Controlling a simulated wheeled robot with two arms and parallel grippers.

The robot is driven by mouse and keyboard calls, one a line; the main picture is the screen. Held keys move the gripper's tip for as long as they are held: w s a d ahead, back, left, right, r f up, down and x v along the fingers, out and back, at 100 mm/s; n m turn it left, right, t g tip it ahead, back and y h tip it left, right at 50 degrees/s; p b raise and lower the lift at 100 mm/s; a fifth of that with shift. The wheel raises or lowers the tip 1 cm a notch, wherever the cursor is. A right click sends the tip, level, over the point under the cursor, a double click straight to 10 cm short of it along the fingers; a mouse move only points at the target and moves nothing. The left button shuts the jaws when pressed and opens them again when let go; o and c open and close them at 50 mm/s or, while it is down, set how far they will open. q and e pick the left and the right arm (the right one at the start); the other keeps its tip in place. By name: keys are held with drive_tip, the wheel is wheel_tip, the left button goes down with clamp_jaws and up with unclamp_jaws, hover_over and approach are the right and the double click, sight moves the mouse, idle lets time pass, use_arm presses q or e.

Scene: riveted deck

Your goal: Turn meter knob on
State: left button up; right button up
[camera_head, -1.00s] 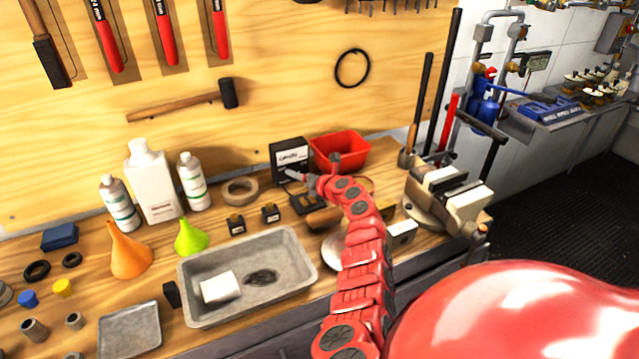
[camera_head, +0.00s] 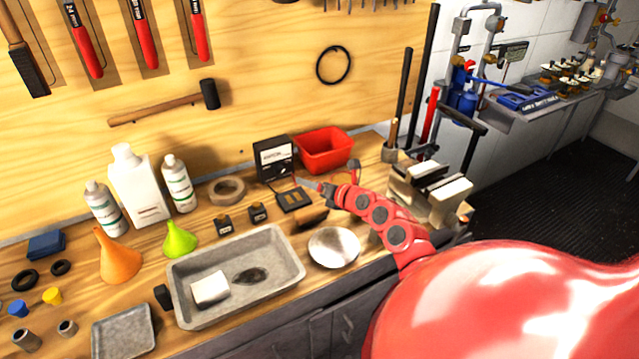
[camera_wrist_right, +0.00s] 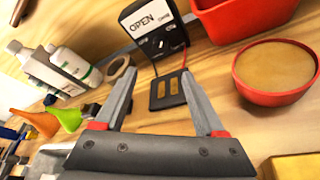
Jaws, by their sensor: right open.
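The black meter (camera_head: 273,158) with a white display stands upright on the bench against the wooden wall. My right gripper (camera_head: 307,184) is just right of the meter's front. In the right wrist view the gripper (camera_wrist_right: 156,75) is open and empty, its fingers apart from the knob. My left gripper is out of view.
A red bin (camera_head: 325,152) stands right of the meter, with a vise (camera_head: 430,190) further right. A tape roll (camera_head: 226,190) lies left. In front are a metal tray (camera_head: 240,270) and a round dish (camera_head: 334,246). A red bowl (camera_wrist_right: 275,72) is close right.

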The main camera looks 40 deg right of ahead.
drive_tip(key=shift+v, duration=1.35)
drive_tip(key=shift+r, duration=0.15)
